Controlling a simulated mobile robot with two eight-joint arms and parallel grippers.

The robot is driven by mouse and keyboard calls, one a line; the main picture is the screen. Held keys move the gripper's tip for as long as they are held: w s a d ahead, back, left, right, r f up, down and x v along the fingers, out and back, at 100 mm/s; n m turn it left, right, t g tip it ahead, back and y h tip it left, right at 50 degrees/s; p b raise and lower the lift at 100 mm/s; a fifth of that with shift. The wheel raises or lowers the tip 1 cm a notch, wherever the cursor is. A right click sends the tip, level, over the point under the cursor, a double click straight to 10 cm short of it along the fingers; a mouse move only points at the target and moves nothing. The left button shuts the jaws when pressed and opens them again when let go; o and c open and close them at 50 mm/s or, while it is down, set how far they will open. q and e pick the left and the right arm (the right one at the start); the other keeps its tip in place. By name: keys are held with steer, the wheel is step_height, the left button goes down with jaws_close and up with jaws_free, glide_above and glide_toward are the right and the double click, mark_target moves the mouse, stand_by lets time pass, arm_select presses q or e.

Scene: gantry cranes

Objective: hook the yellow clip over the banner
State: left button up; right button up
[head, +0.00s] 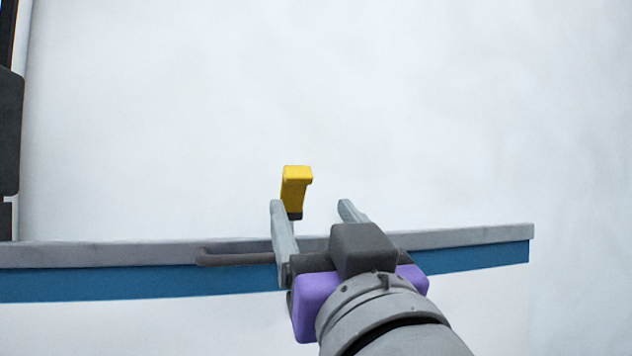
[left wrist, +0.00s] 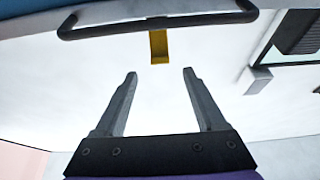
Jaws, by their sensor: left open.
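The yellow clip (head: 297,185) stands up just beyond my left gripper in the head view, with a short lip at its top and a dark lower end partly hidden behind a finger. In the left wrist view the yellow clip (left wrist: 159,47) shows ahead of and between the fingertips, apart from both. My left gripper (head: 310,204) is open and empty, and it also shows in the left wrist view (left wrist: 160,74). A panel with a grey top edge and a blue band (head: 130,284) runs below it; I cannot tell whether this is the banner. My right gripper is not in view.
A dark bar handle (head: 235,258) runs along the panel, partly behind my left gripper; it also crosses the top of the left wrist view (left wrist: 110,29). A dark upright structure (head: 10,130) stands at the far left. The area around the clip looks clear.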

mark_target(300, 184)
arm_select(q)
steer(key=p+x, duration=0.1)
steer(key=x, duration=0.7)
steer(key=shift+w+a, duration=0.1)
steer(key=shift+w, duration=0.3)
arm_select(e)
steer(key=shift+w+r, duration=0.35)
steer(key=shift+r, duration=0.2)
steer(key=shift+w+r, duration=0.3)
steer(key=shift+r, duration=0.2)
arm_select(q)
steer(key=shift+c, duration=0.3)
jaws_close()
